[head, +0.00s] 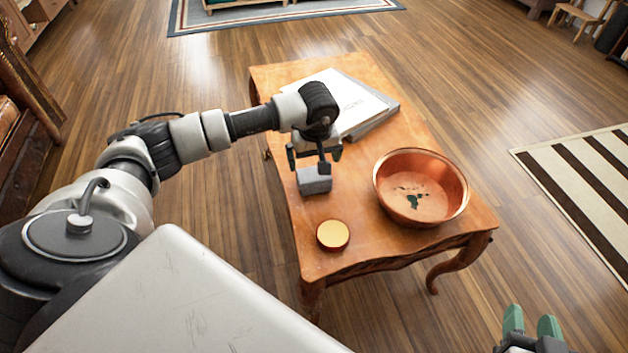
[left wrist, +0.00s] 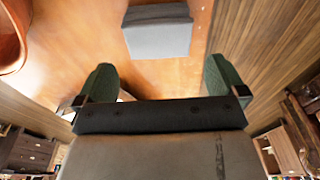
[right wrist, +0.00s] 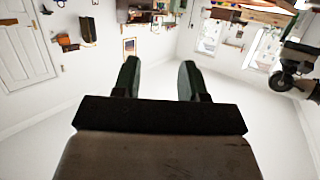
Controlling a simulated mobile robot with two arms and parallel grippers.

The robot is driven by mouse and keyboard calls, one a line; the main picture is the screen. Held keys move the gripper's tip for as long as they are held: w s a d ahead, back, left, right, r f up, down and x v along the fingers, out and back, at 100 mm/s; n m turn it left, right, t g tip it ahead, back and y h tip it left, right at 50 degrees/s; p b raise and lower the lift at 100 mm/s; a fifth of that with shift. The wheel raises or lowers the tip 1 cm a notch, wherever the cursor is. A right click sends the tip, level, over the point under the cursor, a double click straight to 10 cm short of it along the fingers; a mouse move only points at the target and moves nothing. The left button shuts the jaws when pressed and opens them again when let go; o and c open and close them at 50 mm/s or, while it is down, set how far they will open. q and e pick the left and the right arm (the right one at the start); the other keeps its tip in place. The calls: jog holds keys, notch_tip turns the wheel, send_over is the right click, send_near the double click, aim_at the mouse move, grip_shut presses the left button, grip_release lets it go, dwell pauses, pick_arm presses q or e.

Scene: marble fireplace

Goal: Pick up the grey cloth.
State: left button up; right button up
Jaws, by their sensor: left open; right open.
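The grey cloth (head: 314,181) is a small, folded, block-like piece lying on the wooden table near its left edge. It also shows in the left wrist view (left wrist: 158,38), beyond the fingertips at the top. My left gripper (head: 315,158) is open and empty above the cloth, with its fingers pointing down; the left wrist view shows both green-padded fingers apart (left wrist: 162,80). My right gripper (head: 532,325) is open and empty at the lower right of the head view, away from the table, and its fingers show apart in the right wrist view (right wrist: 160,80).
On the table (head: 290,72) a copper bowl (head: 457,208) with dark green bits inside stands right of the cloth. A round yellow-topped tin (head: 333,235) is in front of it. A grey-white binder or book (head: 345,100) lies behind. A striped rug (head: 590,180) lies on the floor at right.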

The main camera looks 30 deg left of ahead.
aim_at(314, 175)
pick_arm(q)
notch_tip(314, 175, down, 2)
jog(key=shift+w+f, duration=0.1)
jog(key=shift+f, duration=0.15)
jog(key=shift+f+b, duration=0.45)
jog(key=shift+f, duration=0.25)
notch_tip(314, 175, down, 4)
jog(key=shift+r+b, duration=0.15)
jog(key=shift+b, duration=0.55)
jog(key=shift+a+f, duration=0.1)
jog(key=shift+f, duration=0.25)
pick_arm(e)
notch_tip(314, 175, up, 8)
jog(key=a+t+y, duration=0.1)
jog(key=t+y, duration=0.1)
jog(key=t, duration=0.5)
jog(key=shift+w+a+y, duration=0.15)
jog(key=shift+a+y, duration=0.15)
pick_arm(q)
jog(key=shift+c, duration=0.3)
pick_arm(e)
jog(key=shift+f, duration=0.1)
pick_arm(q)
jog(key=c, duration=0.6)
jog(key=shift+o, duration=0.2)
jog(key=shift+r, duration=0.15)
